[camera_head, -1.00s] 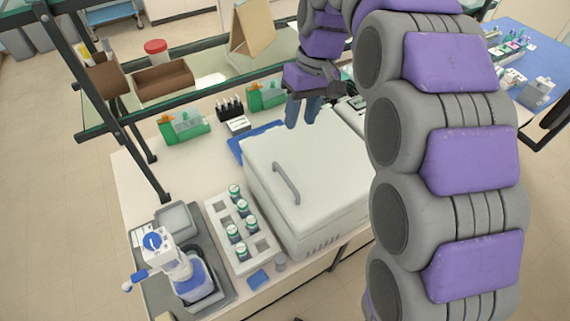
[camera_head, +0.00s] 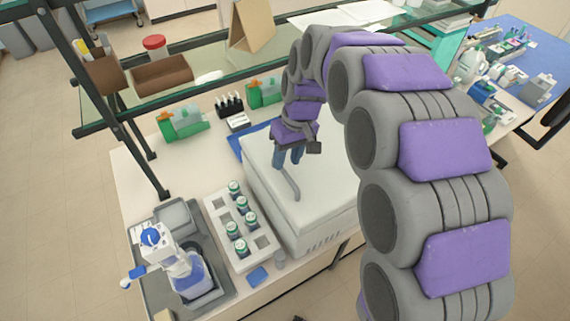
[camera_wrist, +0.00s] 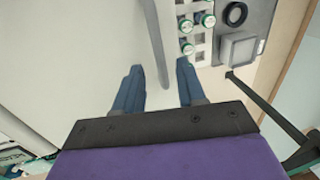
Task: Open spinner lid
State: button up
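The spinner is a white box-shaped machine with a closed lid (camera_head: 325,165) on the bench. A grey bar handle (camera_head: 291,186) runs along the lid's left part. My gripper (camera_head: 288,158) is over the lid at the far end of the handle, fingers pointing down. In the wrist view my gripper (camera_wrist: 160,83) is open, with two blue fingers apart and nothing held. The handle (camera_wrist: 157,45) shows in the wrist view between the fingertips and ahead of them. I cannot tell whether the fingers touch the lid.
A white rack (camera_head: 242,230) with several green-capped bottles stands left of the spinner. A grey tray with a blue-and-white dispenser (camera_head: 180,262) is further left. A green shelf frame (camera_head: 225,95) crosses behind. Green boxes (camera_head: 184,124) stand at the back of the bench.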

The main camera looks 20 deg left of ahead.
jog(key=shift+s+a+f, duration=0.1)
jog(key=shift+s+f, duration=0.05)
jog(key=shift+f, duration=0.6)
jog(key=shift+s+a+f, duration=0.1)
jog(key=shift+f, duration=0.6)
grip_shut()
